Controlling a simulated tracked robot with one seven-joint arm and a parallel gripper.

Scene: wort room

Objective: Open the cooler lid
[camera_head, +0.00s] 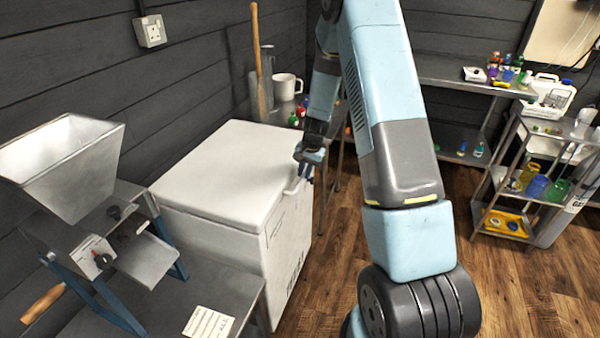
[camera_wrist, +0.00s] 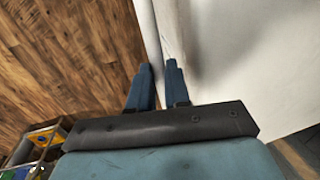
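The cooler (camera_head: 285,255) is a white chest on the left of the head view, and its white lid (camera_head: 225,172) lies flat and closed on it. A small pale handle (camera_head: 293,187) sits at the lid's right edge. My gripper (camera_head: 306,174) is at that edge, pointing down, close to the handle. In the wrist view, the two blue fingers of my gripper (camera_wrist: 160,66) are a small gap apart. A white strip of the cooler's edge (camera_wrist: 148,30) shows between and beyond them. I cannot tell whether either finger touches the handle.
A grain mill with a white hopper (camera_head: 65,160) stands left of the cooler on a grey table (camera_head: 232,290). Shelves (camera_head: 485,190) with bottles stand right. Wooden floor (camera_head: 520,290) is clear at front right.

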